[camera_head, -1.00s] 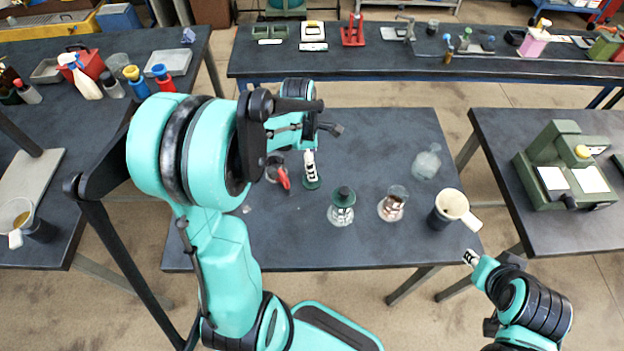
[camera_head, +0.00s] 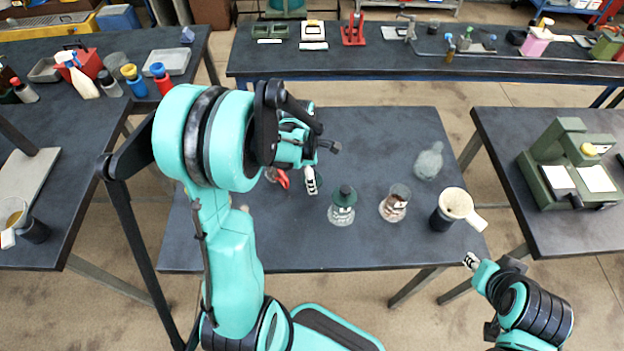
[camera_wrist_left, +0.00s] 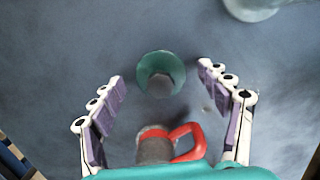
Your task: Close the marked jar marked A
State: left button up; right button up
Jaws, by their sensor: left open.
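My left gripper (camera_head: 312,182) is above the table (camera_head: 300,256); its fingers are spread and empty in the left wrist view (camera_wrist_left: 163,90). A round green lid (camera_wrist_left: 160,75) with a grey knob lies beyond and between the fingertips, apart from them; the gripper mostly hides it in the head view. One glass jar (camera_head: 342,212) has a green top on it. Beside it to the right stands an open glass jar (camera_head: 394,204) with reddish-brown contents. The letters on their labels are too small to read. My right gripper (camera_head: 471,260) is off the table's front right corner.
A grey cup with a red handle (camera_wrist_left: 165,146) is close to the fingers, partly hidden by the hand. The front strip of the table is clear.

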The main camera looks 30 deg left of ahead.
pick_arm(q)
jog(key=c, duration=1)
jog(key=shift+r, duration=0.2)
jog(key=shift+c, duration=0.2)
notch_tip(320, 180, up, 2)
jog(key=shift+r+p, duration=0.15)
jog(key=shift+p, duration=0.35)
grip_shut()
notch_tip(320, 180, up, 6)
jog(key=shift+r+p, duration=0.2)
jog(key=shift+p, duration=0.75)
jog(key=shift+r, duration=0.5)
